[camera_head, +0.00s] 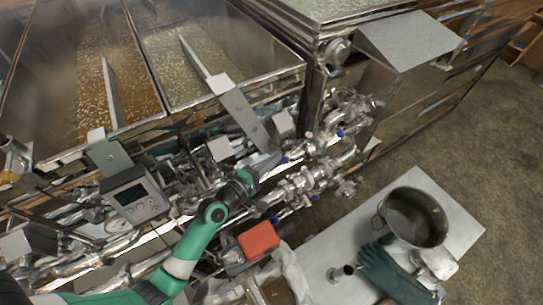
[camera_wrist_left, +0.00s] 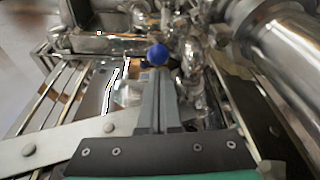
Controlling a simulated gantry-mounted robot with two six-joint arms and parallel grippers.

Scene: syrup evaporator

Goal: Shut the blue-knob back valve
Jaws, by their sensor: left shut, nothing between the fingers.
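A small blue knob (camera_head: 285,160) shows among the shiny pipes and fittings at the front of the evaporator in the head view. Other blue knobs sit nearby, at the upper right (camera_head: 340,134) and lower down (camera_head: 275,220). My left gripper (camera_head: 266,168) is close to the left of the first knob. In the left wrist view, its two fingers (camera_wrist_left: 158,92) are shut together and empty, and a round blue knob (camera_wrist_left: 158,55) shows just past their tips. I cannot tell whether they touch. The valve body is partly hidden. My right gripper is not in view.
Steel pans (camera_head: 190,60) of bubbling liquid stand behind the pipes. A pale bench (camera_head: 335,235) holds a steel pot (camera_head: 412,217) and green gloves (camera_head: 390,275).

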